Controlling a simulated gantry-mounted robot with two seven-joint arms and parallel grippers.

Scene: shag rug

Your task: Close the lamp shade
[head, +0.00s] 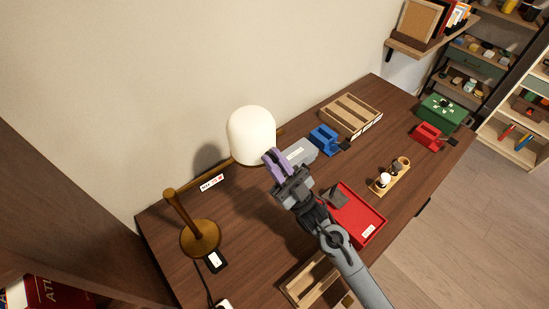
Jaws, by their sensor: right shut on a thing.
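The lamp stands at the left of the desk. Its round wooden base (199,240) carries a tilted post and a wooden arm, with a white domed lamp shade (251,132) at the arm's far end. The shade sits dome up, in front of the wall. My right gripper (274,158) has purple fingers at the shade's lower right rim. It is shut on the rim, though the exact contact is partly hidden by the fingers. My left gripper is not in view.
A red tray (357,217) lies beside my right arm, and a wooden crate (311,281) is at the front. A blue holder (324,139) and a slatted wooden organizer (350,113) stand behind. A small wooden stand (390,179) is farther right.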

